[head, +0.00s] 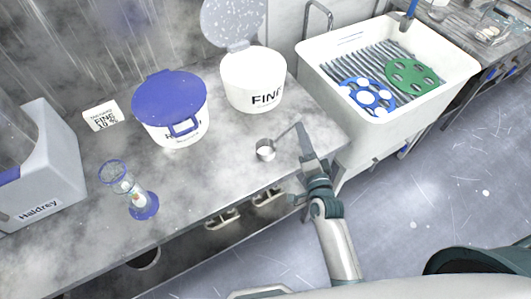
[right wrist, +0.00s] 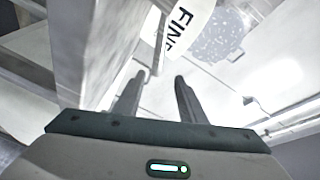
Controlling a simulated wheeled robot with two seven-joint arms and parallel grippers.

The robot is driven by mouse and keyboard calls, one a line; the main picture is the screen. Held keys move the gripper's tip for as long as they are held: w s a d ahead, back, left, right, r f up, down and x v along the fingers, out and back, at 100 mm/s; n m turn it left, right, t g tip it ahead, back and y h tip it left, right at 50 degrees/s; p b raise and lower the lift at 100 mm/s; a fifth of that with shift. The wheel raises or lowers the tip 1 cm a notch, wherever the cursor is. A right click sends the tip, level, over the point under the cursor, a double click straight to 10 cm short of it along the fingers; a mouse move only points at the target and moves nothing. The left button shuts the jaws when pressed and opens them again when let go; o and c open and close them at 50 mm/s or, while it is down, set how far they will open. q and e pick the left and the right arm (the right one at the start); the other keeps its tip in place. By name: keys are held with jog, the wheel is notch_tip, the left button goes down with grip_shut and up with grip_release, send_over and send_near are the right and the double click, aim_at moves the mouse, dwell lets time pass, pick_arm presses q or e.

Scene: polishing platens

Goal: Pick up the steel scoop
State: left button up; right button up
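The steel scoop (head: 265,150) lies on the grey bench top, its round cup to the left and its thin handle running up and right towards my right gripper. My right gripper (head: 302,137) is at the handle's end, over the bench's right part. In the right wrist view its two fingers (right wrist: 158,88) stand apart, with nothing clearly held between them. A thin pale bar, apparently the scoop's handle (right wrist: 159,45), shows just beyond the fingertips. Whether a finger touches it I cannot tell. My left gripper is out of view.
Behind the scoop stand an open white FINE tub (head: 254,87) and a blue-lidded tub (head: 172,118). A blue-ended hourglass (head: 130,190) and a grey Haldrey box (head: 42,172) are left. A white sink (head: 397,112) with blue and green discs is right.

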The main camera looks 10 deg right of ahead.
aim_at(298, 117)
jog(key=w+b, duration=0.1)
jog(key=w, duration=0.4)
jog(key=shift+w+f+b, duration=0.15)
jog(key=shift+w+b, duration=0.2)
jog(key=shift+w, duration=0.4)
jog(key=shift+w+f+b, duration=0.1)
jog(key=shift+w+b, duration=0.4)
jog(key=shift+b, duration=0.05)
jog(key=w, duration=0.1)
jog(key=w+b, duration=0.2)
jog(key=shift+a+f, duration=0.1)
jog(key=shift+f, duration=0.15)
jog(key=shift+w, duration=0.65)
jog(key=shift+r, duration=0.1)
